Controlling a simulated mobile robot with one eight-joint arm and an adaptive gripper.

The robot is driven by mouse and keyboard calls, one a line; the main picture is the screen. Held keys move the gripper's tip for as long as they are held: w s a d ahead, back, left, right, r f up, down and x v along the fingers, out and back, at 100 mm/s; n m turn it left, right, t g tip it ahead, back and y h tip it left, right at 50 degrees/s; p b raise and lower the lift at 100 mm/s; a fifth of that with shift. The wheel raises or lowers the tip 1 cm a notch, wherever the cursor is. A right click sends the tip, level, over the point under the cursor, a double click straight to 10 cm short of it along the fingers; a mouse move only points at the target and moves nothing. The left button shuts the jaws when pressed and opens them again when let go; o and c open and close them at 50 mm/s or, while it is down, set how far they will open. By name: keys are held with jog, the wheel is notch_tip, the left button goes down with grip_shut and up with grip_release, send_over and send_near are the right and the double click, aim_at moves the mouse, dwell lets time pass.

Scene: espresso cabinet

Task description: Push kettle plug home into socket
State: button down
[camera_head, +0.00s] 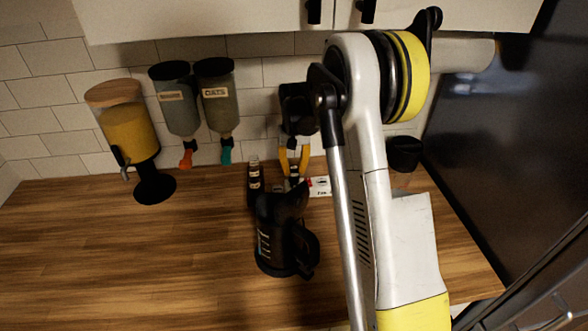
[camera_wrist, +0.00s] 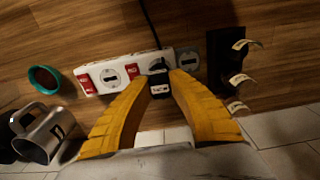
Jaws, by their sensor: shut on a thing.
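My gripper (camera_wrist: 163,76) has its two yellow fingers closed on the black kettle plug (camera_wrist: 159,88) in the wrist view. The plug is over the white power strip (camera_wrist: 112,73), between a red switch and a round socket. I cannot tell how deep it sits. A dark cord (camera_wrist: 148,25) runs up from near the plug. In the head view my gripper (camera_head: 294,170) points down at the back of the counter, and the strip's right end (camera_head: 320,187) shows beside it. The black kettle (camera_head: 280,238) stands in front, partly covering that area.
A black rack with pale tags (camera_wrist: 232,65) stands right of the strip. A teal-rimmed cup (camera_wrist: 43,79) and a metal mug (camera_wrist: 38,132) are to the left. Dispensers (camera_head: 125,125) line the tiled wall. The left counter (camera_head: 90,255) is clear.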

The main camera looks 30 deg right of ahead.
aim_at(294, 167)
jog(key=shift+f+b, duration=0.4)
jog(key=shift+f, duration=0.2)
jog(key=shift+f, duration=0.3)
jog(key=shift+f+b, duration=0.15)
jog(key=shift+b, duration=0.2)
jog(key=c, duration=1.2)
grip_release()
notch_tip(294, 167, up, 12)
jog(key=shift+r, duration=0.1)
